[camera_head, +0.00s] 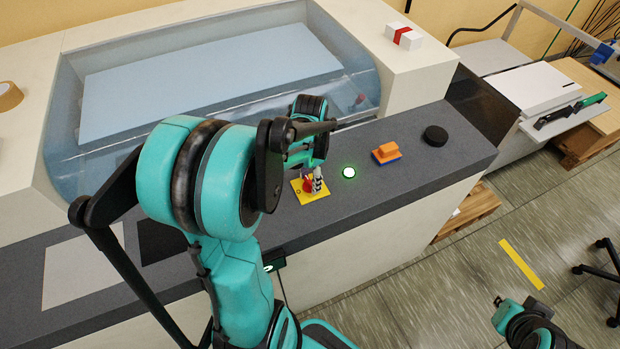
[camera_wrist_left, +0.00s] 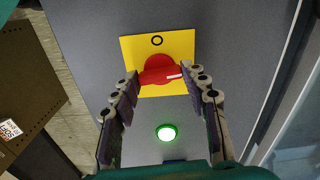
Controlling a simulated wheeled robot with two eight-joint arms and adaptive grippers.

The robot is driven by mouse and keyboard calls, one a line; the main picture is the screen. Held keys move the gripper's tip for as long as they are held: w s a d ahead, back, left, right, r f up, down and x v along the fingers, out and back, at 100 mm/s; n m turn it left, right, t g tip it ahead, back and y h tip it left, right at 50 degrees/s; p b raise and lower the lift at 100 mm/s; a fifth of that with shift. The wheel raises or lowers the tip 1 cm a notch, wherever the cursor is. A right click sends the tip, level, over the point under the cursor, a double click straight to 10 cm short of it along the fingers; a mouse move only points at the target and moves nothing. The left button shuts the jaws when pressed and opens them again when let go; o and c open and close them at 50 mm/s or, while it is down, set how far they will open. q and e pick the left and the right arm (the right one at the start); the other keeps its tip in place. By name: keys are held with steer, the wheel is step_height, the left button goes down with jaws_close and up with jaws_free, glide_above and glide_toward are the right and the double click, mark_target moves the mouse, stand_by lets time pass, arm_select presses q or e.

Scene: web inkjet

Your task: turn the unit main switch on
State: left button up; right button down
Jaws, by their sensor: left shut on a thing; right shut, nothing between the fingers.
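The main switch is a red rotary knob (camera_wrist_left: 158,70) on a yellow plate (camera_wrist_left: 128,55); the plate also shows in the head view (camera_head: 312,197). A black ring mark is on the plate. The knob's white line points right in the wrist view. My left gripper (camera_wrist_left: 163,78) is shut on the red knob, one finger on each side; in the head view its fingers (camera_head: 317,182) stand over the plate. The right-hand fingers hide part of the plate. Part of my right arm, with the right gripper (camera_head: 500,306), is at the bottom right, away from the counter; its fingers are barely visible.
A lit green button (camera_head: 348,172), an orange-and-blue block (camera_head: 386,152) and a black disc (camera_head: 435,135) are on the grey counter to the right of the plate. A transparent curved cover (camera_head: 230,85) is behind. Open floor lies in front of the counter.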

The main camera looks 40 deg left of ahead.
mark_target(310, 181)
arm_select(q)
steer(key=shift+m, duration=0.5)
stand_by(0.3)
steer(key=o, duration=1.2)
steer(key=shift+c, duration=0.2)
steer(key=shift+r, duration=0.1)
step_height(310, 181, up, 12)
